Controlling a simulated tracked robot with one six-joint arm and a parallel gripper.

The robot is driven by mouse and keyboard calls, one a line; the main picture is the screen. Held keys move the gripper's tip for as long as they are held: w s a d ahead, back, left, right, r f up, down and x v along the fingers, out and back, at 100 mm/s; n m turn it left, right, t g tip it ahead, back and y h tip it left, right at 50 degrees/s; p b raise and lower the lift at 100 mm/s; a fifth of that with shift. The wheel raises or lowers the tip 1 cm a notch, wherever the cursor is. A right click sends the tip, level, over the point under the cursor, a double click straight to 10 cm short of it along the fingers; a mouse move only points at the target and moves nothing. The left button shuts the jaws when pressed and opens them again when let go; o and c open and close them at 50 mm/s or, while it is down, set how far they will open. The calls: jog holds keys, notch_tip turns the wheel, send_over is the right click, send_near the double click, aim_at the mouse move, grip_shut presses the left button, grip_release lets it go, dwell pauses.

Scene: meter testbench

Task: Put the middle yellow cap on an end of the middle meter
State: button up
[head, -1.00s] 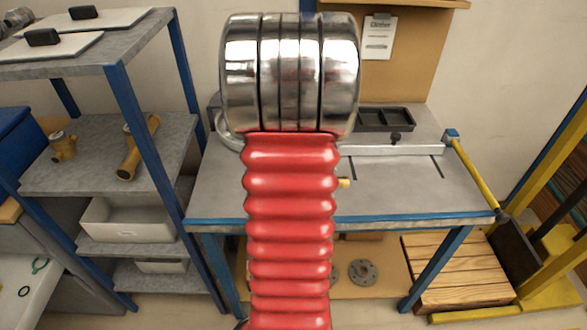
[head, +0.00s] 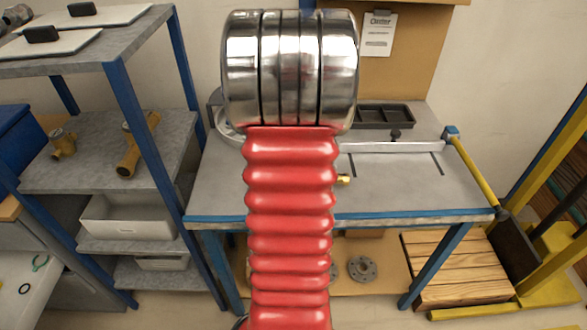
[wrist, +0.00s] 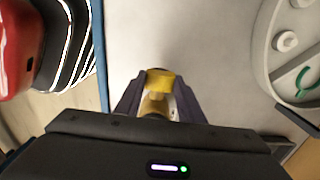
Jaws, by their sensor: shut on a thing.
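In the wrist view, my gripper (wrist: 160,84) is shut on a yellow cap (wrist: 160,80), which shows between the fingertips over the grey table. A brass-coloured part (wrist: 155,106) with a pale patch beside it shows between the fingers, behind the cap. I cannot tell whether it is part of a meter or whether the cap touches it. In the head view, my red arm hides the gripper and the middle of the table. A small yellow piece (head: 343,180) shows just right of the arm. No whole meter can be made out on the table.
Brass pipe-like pieces (head: 138,146) lie on the left shelf (head: 95,170). A black tray (head: 385,117) stands at the table's back. A round grey tray (wrist: 265,50) holds white and green parts. The table's right part (head: 410,185) is mostly bare.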

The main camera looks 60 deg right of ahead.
jog(key=shift+f, duration=0.65)
jog(key=o, duration=0.9)
jog(key=shift+o, duration=0.6)
jog(key=o, duration=0.4)
jog(key=shift+c, duration=0.2)
jog(key=shift+w+r, duration=0.1)
jog(key=shift+r, duration=3.45)
